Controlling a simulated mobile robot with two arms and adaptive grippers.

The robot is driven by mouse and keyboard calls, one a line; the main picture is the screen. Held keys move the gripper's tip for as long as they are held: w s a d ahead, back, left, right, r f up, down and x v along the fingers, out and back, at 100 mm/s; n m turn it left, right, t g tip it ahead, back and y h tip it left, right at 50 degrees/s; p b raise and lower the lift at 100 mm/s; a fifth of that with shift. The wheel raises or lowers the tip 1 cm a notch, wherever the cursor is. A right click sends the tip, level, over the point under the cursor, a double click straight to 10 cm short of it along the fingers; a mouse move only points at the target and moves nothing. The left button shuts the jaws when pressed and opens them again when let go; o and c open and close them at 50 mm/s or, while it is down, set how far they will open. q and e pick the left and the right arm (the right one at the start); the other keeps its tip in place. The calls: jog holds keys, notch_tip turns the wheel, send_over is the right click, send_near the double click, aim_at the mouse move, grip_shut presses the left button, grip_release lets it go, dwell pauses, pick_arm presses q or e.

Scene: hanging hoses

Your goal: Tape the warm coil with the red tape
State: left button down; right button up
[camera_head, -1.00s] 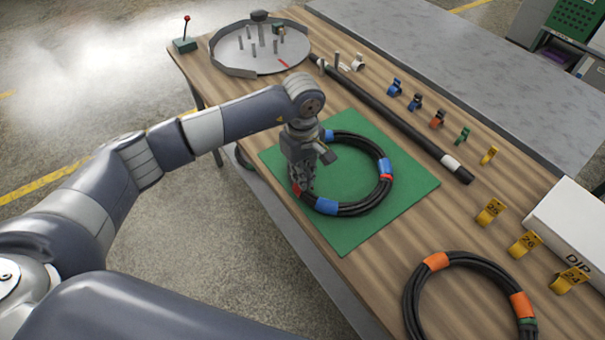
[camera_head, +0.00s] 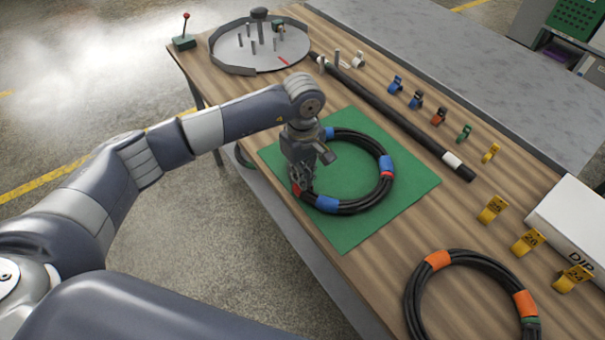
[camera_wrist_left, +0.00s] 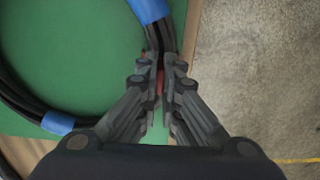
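A black hose coil (camera_head: 352,208) with several blue bands lies on a green mat (camera_head: 400,205). A thin red band (camera_head: 387,174) sits beside the blue band on its right side. My left gripper (camera_head: 299,188) points down at the coil's left side. In the left wrist view its fingertips (camera_wrist_left: 161,75) are close together, with a narrow red strip of tape (camera_wrist_left: 160,83) between them. The coil (camera_wrist_left: 165,38) runs up to the fingertips, and the fingers hide part of it. Whether the tape fully wraps the coil there is hidden. My right gripper is out of view.
A second coil (camera_head: 411,290) with orange bands lies at the lower right. A long black tube (camera_head: 400,126) lies behind the mat, with coloured clips beyond it. A round metal tray (camera_head: 240,63) stands at the far left. A white box (camera_head: 575,215) is at right.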

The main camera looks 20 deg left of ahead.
pick_arm(q)
jog(key=c, duration=1.7)
grip_release()
notch_tip(320, 180, up, 12)
jog(key=shift+f, duration=0.1)
